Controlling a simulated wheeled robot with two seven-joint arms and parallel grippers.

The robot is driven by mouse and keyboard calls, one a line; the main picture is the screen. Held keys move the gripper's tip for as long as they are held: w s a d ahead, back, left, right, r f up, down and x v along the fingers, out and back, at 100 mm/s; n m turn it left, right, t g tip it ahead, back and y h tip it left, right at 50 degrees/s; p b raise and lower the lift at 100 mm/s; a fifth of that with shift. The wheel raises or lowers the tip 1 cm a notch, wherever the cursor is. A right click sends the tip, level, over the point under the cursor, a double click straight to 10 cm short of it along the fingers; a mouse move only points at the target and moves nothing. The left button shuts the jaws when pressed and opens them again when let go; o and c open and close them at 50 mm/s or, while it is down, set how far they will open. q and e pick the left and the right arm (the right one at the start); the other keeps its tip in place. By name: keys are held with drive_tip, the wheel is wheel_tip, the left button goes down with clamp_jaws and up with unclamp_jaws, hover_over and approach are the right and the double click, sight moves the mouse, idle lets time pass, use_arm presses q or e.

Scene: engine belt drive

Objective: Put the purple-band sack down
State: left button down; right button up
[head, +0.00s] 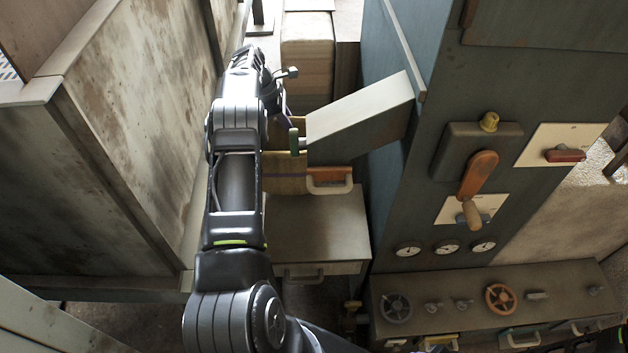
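A tan block with a thin purple line across it, which looks like the purple-band sack (284,184), shows beside and below the far end of my arm, left of an orange bar with a pale handle. Much of it is hidden behind my arm. One arm of mine, which seems to be the right one, rises from the bottom edge. Its gripper (280,88) is small and partly hidden by the wrist, above the tan block. I cannot tell whether its fingers are open or shut, or whether they touch the sack. My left gripper is not in view.
A slanted grey panel (360,115) juts from the tall blue-grey cabinet (400,200) close to the sack. A grey drawer unit (320,225) stands below. A rusty wall (140,120) is left of my arm. A larger tan stack (307,60) is behind.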

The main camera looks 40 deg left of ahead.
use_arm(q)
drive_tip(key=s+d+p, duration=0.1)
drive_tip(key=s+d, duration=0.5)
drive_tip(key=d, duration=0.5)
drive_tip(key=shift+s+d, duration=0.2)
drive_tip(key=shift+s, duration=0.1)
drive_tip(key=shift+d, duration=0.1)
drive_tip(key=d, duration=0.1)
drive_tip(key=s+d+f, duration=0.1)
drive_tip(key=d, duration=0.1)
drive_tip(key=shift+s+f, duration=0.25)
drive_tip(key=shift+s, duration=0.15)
